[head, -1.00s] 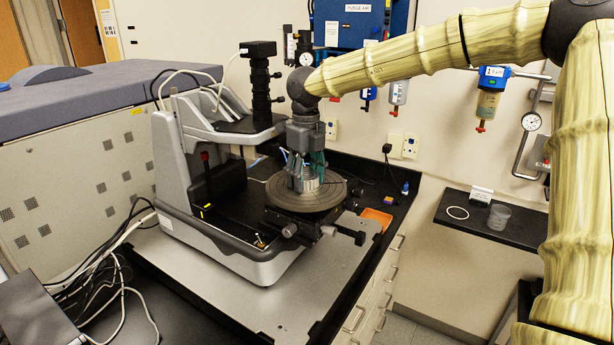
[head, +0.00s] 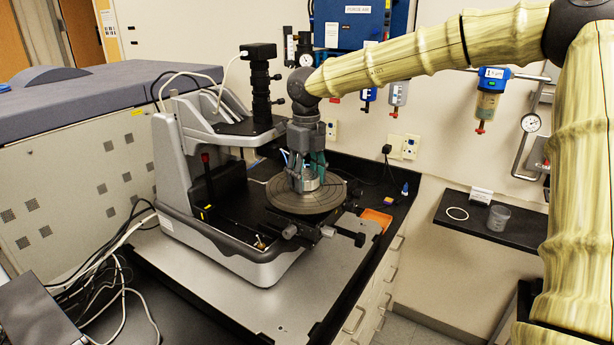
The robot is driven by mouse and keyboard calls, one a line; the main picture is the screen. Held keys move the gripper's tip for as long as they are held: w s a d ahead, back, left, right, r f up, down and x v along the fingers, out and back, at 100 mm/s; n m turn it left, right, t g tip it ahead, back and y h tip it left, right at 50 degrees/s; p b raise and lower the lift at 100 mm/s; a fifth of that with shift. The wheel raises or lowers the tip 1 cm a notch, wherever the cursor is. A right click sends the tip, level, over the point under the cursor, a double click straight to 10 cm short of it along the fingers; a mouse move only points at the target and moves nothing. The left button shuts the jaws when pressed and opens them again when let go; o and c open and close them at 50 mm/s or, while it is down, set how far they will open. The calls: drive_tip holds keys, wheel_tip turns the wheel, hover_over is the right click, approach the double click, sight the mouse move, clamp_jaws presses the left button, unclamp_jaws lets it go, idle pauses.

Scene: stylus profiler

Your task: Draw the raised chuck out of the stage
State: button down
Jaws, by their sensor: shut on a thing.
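The silver cylindrical chuck (head: 309,181) stands upright at the middle of the round dark stage (head: 322,200) of the profiler (head: 180,170). My gripper (head: 306,180) points straight down over it, with its teal fingers shut on the chuck's sides. The fingers hide part of the chuck. I cannot tell from this distance whether the chuck's lower end is still inside the stage.
The profiler's black camera column (head: 260,88) stands close to the left of my gripper. An orange tray (head: 377,218) lies right of the stage. A black shelf (head: 505,226) at the right holds a white ring (head: 457,213) and a clear cup (head: 498,218).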

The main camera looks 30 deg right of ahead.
sight(306, 175)
drive_tip(key=shift+r+p, duration=0.4)
drive_tip(key=shift+r, duration=0.05)
idle(0.5)
drive_tip(key=shift+r+p, duration=1.1)
drive_tip(key=shift+r, duration=0.25)
drive_tip(key=shift+r, duration=2.5)
